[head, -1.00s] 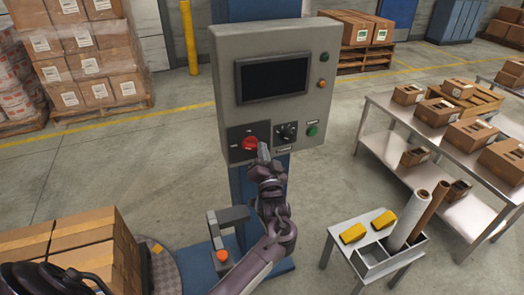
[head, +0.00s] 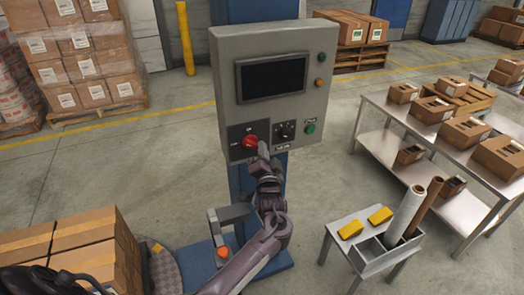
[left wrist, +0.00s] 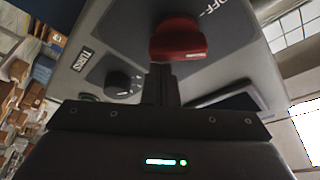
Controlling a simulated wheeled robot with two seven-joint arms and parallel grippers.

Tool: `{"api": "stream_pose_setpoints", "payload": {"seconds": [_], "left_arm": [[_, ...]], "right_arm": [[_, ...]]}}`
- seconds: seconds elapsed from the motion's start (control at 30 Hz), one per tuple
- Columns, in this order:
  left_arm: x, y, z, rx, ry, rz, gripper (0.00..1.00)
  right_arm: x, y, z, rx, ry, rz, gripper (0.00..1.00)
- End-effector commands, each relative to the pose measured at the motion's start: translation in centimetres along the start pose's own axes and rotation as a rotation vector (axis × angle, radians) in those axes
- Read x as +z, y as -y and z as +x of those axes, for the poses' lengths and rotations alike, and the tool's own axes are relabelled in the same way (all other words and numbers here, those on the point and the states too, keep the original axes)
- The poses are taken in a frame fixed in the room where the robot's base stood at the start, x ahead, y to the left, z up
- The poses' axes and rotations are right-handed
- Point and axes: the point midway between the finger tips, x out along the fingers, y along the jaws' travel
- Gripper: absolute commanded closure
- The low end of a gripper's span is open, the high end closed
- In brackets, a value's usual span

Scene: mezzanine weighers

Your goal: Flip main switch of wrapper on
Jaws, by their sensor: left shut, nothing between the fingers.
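The wrapper's main switch is a red rotary knob (head: 250,141) on a dark plate at the lower left of the grey control box (head: 320,90). In the left wrist view the red knob (left wrist: 178,40) is just beyond my fingertips, with an "OFF" label at its upper right. My left gripper (head: 263,149) is shut and empty, its tips at the lower right edge of the knob. The closed fingers also show in the left wrist view (left wrist: 160,84). I cannot tell whether they touch the knob. The box's screen (head: 272,79) is dark. My right gripper is not in view.
A black dial (head: 285,131) and green button (head: 310,128) sit right of the knob. Below is a red-orange button (head: 223,252) on a grey bracket. Stacked cartons (head: 85,240) stand at lower left, a small stand (head: 345,258) at right.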

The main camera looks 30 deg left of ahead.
Motion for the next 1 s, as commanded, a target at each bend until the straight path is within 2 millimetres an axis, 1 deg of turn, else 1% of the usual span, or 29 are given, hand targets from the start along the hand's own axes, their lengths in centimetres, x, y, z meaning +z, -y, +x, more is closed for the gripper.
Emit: {"api": "stream_pose_setpoints", "payload": {"seconds": [0.37, 1.0], "left_arm": [[0.03, -0.37, 0.39, 0.023, 0.001, 0.065, 1.0], [-0.03, -0.69, 0.64, 0.023, 0.0, 0.063, 1.0]], "right_arm": [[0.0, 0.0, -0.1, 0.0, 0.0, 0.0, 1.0], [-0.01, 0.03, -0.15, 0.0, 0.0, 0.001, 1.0]]}}
